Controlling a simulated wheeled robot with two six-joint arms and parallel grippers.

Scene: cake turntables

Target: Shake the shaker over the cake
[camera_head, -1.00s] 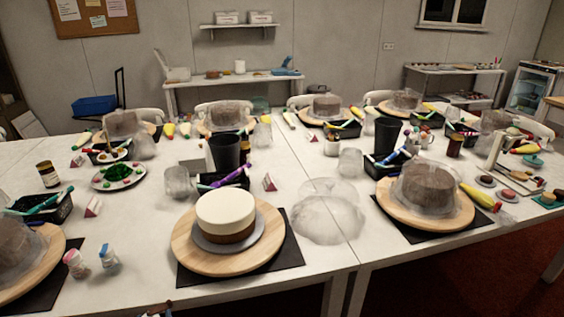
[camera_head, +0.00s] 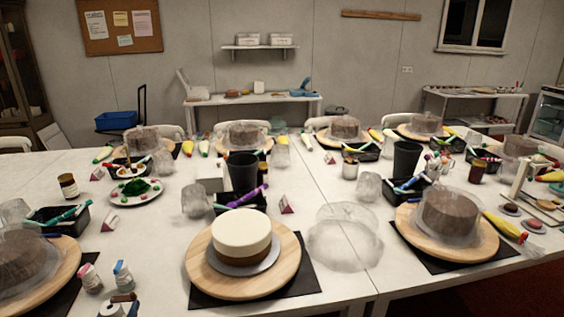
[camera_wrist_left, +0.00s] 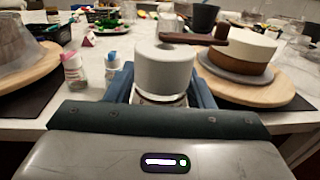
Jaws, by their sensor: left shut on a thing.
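The cake (camera_head: 241,236), white on top and brown below, sits on a grey board on a round wooden turntable (camera_head: 205,279), and also shows at the right of the left wrist view (camera_wrist_left: 240,48). My left gripper (camera_wrist_left: 163,95) is shut on the shaker (camera_wrist_left: 164,68), a white cylinder with a brown handle-like part at its top. It holds the shaker roughly upright, left of the cake and apart from it. In the head view the shaker (camera_head: 112,310) just shows at the bottom edge, with most of it cut off. My right gripper is not in view.
Two small bottles, one pink-capped (camera_head: 90,278) and one blue-capped (camera_head: 122,277), stand left of the turntable. A clear dome (camera_head: 344,240) lies to its right. Other covered cakes (camera_head: 450,212) on turntables crowd the table. A black cup (camera_head: 243,171) stands behind.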

